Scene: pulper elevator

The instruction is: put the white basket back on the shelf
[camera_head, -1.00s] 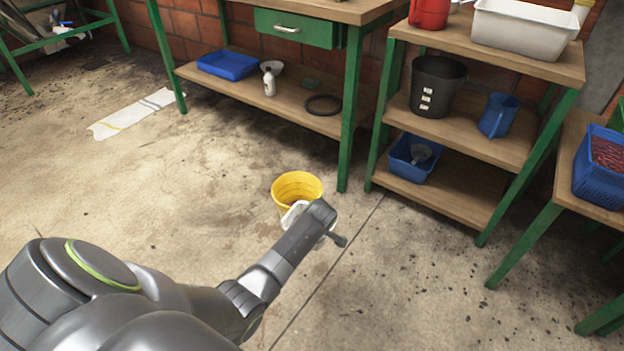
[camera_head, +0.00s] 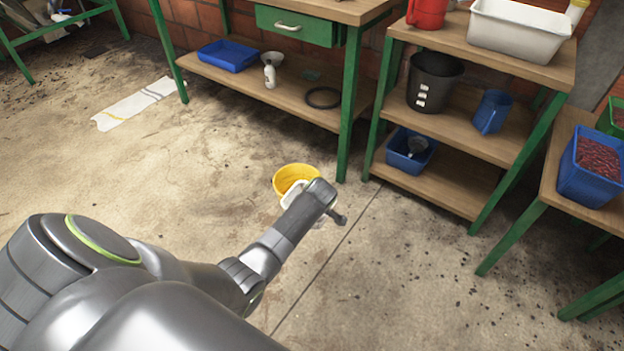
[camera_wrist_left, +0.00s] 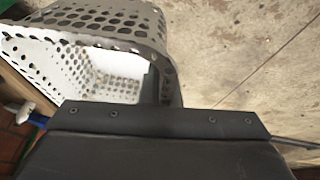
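The white basket (camera_wrist_left: 100,35) has perforated walls and fills the upper left of the left wrist view, its opening facing the camera. In the head view only a small white part of it (camera_head: 291,193) shows behind my left wrist. My left gripper (camera_wrist_left: 150,85) has a dark finger inside the basket against its wall and appears shut on the rim; its fingertips are mostly hidden. The basket is held low in front of me. The green-framed wooden shelf (camera_head: 447,185) stands to the right of my left gripper. My right gripper is not in view.
A yellow bucket (camera_head: 296,176) stands on the floor just beyond my gripper. The shelf holds a black bucket (camera_head: 433,82), blue jug (camera_head: 491,111), blue bin (camera_head: 408,150) and white tub (camera_head: 520,28). The bottom board is clear right of the bin.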

